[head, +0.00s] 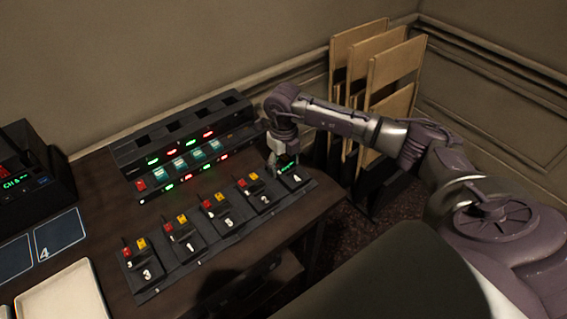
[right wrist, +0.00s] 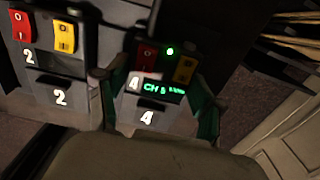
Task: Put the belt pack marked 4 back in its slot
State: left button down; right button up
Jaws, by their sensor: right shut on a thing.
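The belt pack marked 4 (right wrist: 165,89) is small and dark, with a green "CH 5" display. It lies between the two fingers of my right gripper (right wrist: 160,112), which is shut on it. In the head view the right gripper (head: 287,160) points down at the right end of the slot strip (head: 215,240), at the slot marked 4 (head: 296,179). The pack is over or in that slot; how deep it sits I cannot tell, as the fingers hide its sides. The slot's number plate (right wrist: 147,117) shows just below it. My left gripper is not in view.
Other slots, with red and yellow switches, run leftward along the strip. A lit console (head: 190,145) stands behind it. At left are a dark box with a display (head: 35,180), a mat marked 4 (head: 60,235) and a cream tray (head: 62,295). Folded wooden chairs (head: 385,75) lean at the wall.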

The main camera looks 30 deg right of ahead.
jog(key=o, duration=1.4)
jog(key=shift+o, duration=0.4)
jog(key=shift+r, duration=0.15)
jog(key=shift+r+p, duration=2.35)
jog(key=shift+r, duration=1.05)
